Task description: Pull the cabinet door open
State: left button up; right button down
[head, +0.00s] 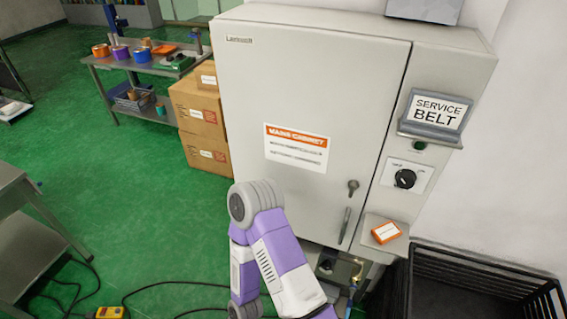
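The grey mains cabinet (445,80) stands against the wall. Its door (310,90) looks shut, flush with the frame, and carries an orange and white label (296,147). On the door's lower right are a dark key or latch (353,188) and, below it, a slim upright handle (344,226). One of my purple and white arms rises from the bottom edge in front of the door's lower left, left of the handle. It bends there and goes back down out of the picture. Neither gripper shows, and I cannot tell which arm this is.
A side panel holds a "SERVICE BELT" sign (436,110) and a black rotary knob (404,179). A black crate (480,285) stands at lower right; cardboard boxes (200,105) stand left. Cables (150,290) cross the green floor.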

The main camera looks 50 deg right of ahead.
aim_at(308, 111)
jog(key=z, duration=2.25)
jog(key=k, duration=0.5)
jog(key=u, duration=1)
